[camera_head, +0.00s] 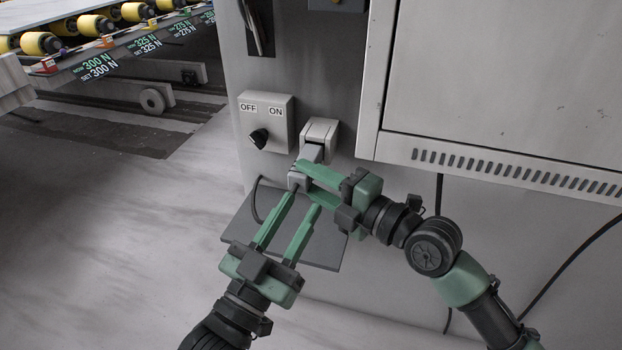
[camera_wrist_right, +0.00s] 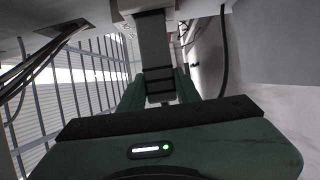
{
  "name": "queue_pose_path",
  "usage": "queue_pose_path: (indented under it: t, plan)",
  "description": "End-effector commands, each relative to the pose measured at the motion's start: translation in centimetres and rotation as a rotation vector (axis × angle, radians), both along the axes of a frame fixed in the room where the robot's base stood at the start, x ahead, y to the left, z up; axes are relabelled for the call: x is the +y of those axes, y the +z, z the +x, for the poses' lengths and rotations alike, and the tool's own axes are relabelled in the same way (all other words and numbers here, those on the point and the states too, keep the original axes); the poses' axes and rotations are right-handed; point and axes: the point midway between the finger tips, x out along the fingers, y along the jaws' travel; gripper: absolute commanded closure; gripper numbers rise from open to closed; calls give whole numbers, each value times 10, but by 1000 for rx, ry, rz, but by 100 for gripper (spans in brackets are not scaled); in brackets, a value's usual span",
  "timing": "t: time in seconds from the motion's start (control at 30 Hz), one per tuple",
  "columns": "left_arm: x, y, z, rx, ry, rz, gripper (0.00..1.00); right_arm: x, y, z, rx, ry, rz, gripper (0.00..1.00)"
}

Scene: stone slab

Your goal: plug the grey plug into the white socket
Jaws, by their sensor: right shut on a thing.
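The white socket (camera_head: 322,129) is on the grey cabinet wall, to the right of the switch box. The grey plug (camera_head: 313,153) is just below and in front of it, its upper end at the socket's opening; I cannot tell whether it is inside. My right gripper (camera_head: 302,174) comes from the right and is shut on the plug. In the right wrist view the plug (camera_wrist_right: 155,45) stands between the fingers, with dark bands across it. My left gripper (camera_head: 302,201) is below, its fingers apart and pointing up toward the plug, with nothing clearly held between them.
A switch box (camera_head: 266,121) marked OFF and ON is left of the socket. A dark grey shelf plate (camera_head: 238,226) lies below the grippers. A large vented cabinet door (camera_head: 490,90) juts out at right. Dark cables (camera_head: 575,262) hang at lower right. Open floor lies left.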

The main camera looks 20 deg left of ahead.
Motion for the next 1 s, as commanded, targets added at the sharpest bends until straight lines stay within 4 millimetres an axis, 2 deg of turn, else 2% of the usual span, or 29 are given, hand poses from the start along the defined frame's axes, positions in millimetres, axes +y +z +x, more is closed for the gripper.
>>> queue_pose_path:
  t: [1.0]
  plan:
    - [0, 7, -4, -41, -2, -13, 66, 0, 1, 1, -2, 0, 1, 100]
